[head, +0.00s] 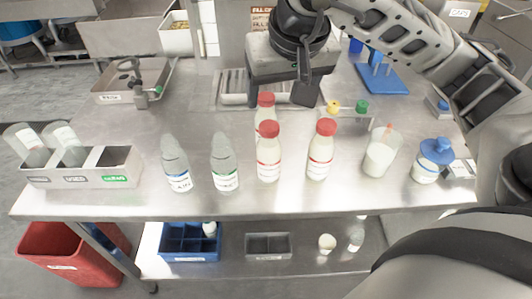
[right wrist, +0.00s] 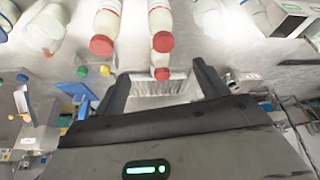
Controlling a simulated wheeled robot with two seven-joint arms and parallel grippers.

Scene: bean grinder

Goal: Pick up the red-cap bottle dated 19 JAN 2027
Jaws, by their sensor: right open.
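Three white bottles with red caps and red-banded labels stand upright mid-table: a rear one (head: 264,117), a front left one (head: 269,158) and a front right one (head: 320,157). The dates on their labels are too small to read. My right gripper (head: 280,98) is open and empty, just behind the rear bottle, its jaws to either side of that bottle's cap in the picture. In the right wrist view the rear bottle's cap (right wrist: 162,73) shows between the spread fingers (right wrist: 160,87), apart from both. My left gripper is out of view.
Two clear bottles (head: 174,167) (head: 225,166) stand left of the red-cap ones. A milk-filled container (head: 379,158) and a blue-cap bottle (head: 426,168) stand right. A grey rack (head: 232,88) is behind; yellow and green caps (head: 361,106) are nearby. The left-centre table is clear.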

